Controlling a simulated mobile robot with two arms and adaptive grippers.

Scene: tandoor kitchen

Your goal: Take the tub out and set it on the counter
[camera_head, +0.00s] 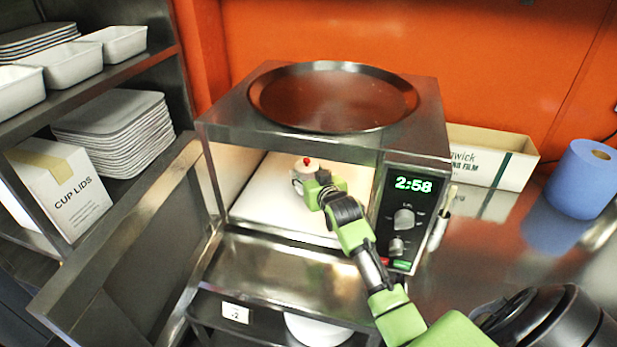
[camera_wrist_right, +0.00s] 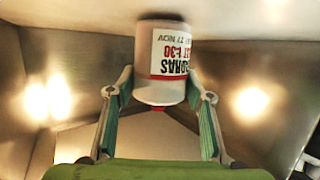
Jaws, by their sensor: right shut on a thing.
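The tub (camera_head: 299,178), small and white with a red knob on top, is inside the open microwave (camera_head: 417,150), on its pale floor (camera_head: 272,205). In the right wrist view the tub (camera_wrist_right: 146,58) appears upside down, with a printed label in red and black. My right gripper (camera_head: 312,183) reaches into the cavity from the front right. Its two fingers (camera_wrist_right: 161,88) are on either side of the tub, shut on it. Part of the tub is hidden behind the gripper in the head view. My left gripper is not in view.
The microwave door (camera_head: 125,250) hangs open at left. A large round pan (camera_head: 333,97) sits on top. The steel counter (camera_head: 480,255) at right has free room, with a film box (camera_head: 487,160) and blue roll (camera_head: 580,180) behind. A shelf (camera_head: 95,85) stands at left.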

